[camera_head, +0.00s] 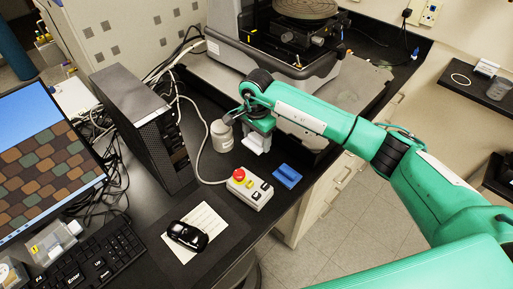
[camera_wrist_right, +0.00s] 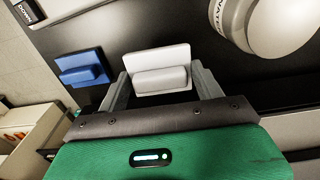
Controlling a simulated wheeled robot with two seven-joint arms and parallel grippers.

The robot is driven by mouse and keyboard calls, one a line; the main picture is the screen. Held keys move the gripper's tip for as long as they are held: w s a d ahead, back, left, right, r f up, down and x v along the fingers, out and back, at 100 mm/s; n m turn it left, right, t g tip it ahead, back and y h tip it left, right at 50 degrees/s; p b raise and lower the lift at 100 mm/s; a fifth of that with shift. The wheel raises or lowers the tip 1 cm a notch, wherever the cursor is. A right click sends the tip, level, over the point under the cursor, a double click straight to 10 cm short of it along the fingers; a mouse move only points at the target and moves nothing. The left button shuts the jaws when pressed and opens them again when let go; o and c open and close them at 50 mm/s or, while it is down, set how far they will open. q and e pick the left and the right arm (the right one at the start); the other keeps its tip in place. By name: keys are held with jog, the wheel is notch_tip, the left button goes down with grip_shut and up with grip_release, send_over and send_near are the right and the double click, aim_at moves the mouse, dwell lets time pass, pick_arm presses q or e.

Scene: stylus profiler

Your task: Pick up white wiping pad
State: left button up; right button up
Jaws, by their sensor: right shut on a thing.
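The white wiping pad (camera_wrist_right: 158,62) is a flat white block with a raised grip bar, between the two fingers of my right gripper (camera_wrist_right: 160,88) in the right wrist view. My right gripper is shut on it. In the head view the pad (camera_head: 257,143) shows just below my right gripper (camera_head: 259,128), close over the black bench. I cannot tell whether the pad touches the bench. My left gripper is not in view.
A blue pad (camera_head: 287,176) lies to the right of the white one. A control box with a red button (camera_head: 249,188) sits in front, and a white bottle (camera_head: 222,136) stands close to the left. The profiler's platform (camera_head: 215,80) is behind. The bench edge is on the right.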

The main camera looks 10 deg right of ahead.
aim_at(256, 137)
notch_tip(256, 137, up, 15)
jog(key=b, duration=0.4)
